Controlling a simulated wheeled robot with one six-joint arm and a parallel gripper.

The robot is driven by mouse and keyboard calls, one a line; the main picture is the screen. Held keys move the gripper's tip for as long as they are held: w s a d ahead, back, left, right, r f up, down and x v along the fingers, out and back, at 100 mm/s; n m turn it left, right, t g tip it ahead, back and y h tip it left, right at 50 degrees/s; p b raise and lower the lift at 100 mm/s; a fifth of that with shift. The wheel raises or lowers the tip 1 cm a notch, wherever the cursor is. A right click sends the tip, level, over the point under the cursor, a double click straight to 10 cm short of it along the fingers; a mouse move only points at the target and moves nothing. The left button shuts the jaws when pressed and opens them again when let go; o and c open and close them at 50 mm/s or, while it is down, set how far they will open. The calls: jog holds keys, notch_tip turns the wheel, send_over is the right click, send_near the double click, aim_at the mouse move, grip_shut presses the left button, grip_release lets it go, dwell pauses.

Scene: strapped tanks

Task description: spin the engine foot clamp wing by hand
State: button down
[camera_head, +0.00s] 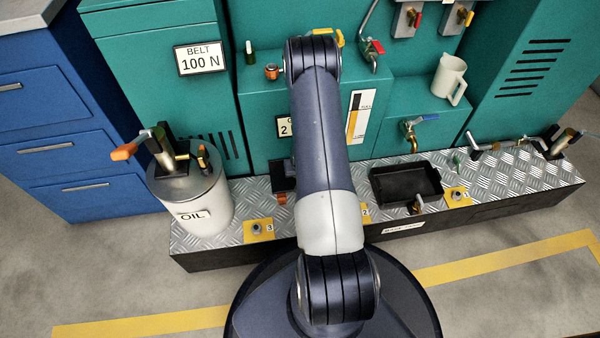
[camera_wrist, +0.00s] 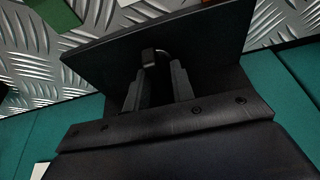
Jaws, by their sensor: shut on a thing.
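In the wrist view my gripper (camera_wrist: 155,78) shows two grey fingers close together. They are shut on a small dark part (camera_wrist: 149,57) between their tips. The part is mostly covered, so I cannot tell for sure whether it is the clamp wing. A broad black plate-like surface (camera_wrist: 215,38) lies around the fingertips; what it belongs to is unclear. In the head view my arm hides the gripper and whatever it holds. Numbered yellow plates with bolts sit on the tread-plate base: plate 3 (camera_head: 250,238) left of my arm, plate 1 (camera_head: 465,201) to the right.
A black tray (camera_head: 380,193) lies on the tread-plate base (camera_head: 520,180) right of my arm. A white oil drum (camera_head: 205,218) stands at the left end. Teal cabinets (camera_head: 160,80) rise behind. A blue drawer unit (camera_head: 40,110) is far left. A pitcher (camera_head: 450,78) stands on a ledge.

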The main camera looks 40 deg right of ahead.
jog(key=shift+w+d+r+n+p, duration=0.15)
jog(key=shift+n+p, duration=0.25)
jog(key=shift+p, duration=1.85)
jog(key=shift+p, duration=1.25)
jog(key=n+y+p, duration=0.1)
jog(key=n+p, duration=0.1)
jog(key=p, duration=0.2)
jog(key=shift+n+p, duration=0.3)
jog(key=shift+p, duration=0.2)
jog(key=shift+n+p, duration=0.3)
jog(key=shift+n, duration=0.1)
jog(key=shift+y, duration=0.3)
jog(key=shift+n, duration=0.4)
